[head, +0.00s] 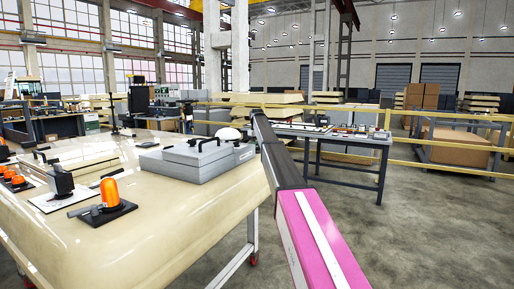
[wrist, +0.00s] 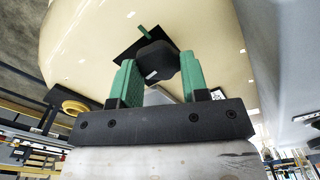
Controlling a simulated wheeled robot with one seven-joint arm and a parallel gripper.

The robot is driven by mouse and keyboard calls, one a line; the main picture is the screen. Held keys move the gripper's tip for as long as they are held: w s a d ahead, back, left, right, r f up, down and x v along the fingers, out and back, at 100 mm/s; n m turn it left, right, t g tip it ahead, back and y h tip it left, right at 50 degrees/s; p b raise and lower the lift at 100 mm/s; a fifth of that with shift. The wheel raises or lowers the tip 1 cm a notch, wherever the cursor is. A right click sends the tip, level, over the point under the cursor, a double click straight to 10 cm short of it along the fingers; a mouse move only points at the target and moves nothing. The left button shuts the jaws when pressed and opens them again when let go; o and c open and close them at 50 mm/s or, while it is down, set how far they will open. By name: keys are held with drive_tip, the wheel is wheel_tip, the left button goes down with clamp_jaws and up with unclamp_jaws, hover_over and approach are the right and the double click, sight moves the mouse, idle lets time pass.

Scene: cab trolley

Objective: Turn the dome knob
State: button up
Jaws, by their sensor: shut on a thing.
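In the wrist view, my gripper (wrist: 158,66) has its two green fingers on either side of a dark, rounded block, which looks like the dome knob (wrist: 156,58). The gripper is shut on it. The knob sits over a black plate (wrist: 128,50) on a cream surface, and a small green bar (wrist: 146,31) sticks out beyond it. Its underside is partly hidden by the fingers. In the head view, my arm reaches up and away past the trolley's right side. The gripper and the held knob cannot be made out there.
The cream trolley top (head: 150,225) carries a grey case (head: 195,160), a white dome (head: 228,133), an orange beacon (head: 110,192) and several smaller orange lamps (head: 14,180). A work table (head: 345,140) stands behind my arm. The floor at the right (head: 430,230) is clear.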

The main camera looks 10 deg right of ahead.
drive_tip(key=shift+r+n, duration=0.1)
drive_tip(key=shift+n, duration=0.5)
drive_tip(key=o, duration=0.9)
wheel_tip(320, 180, up, 11)
drive_tip(key=shift+f, duration=0.15)
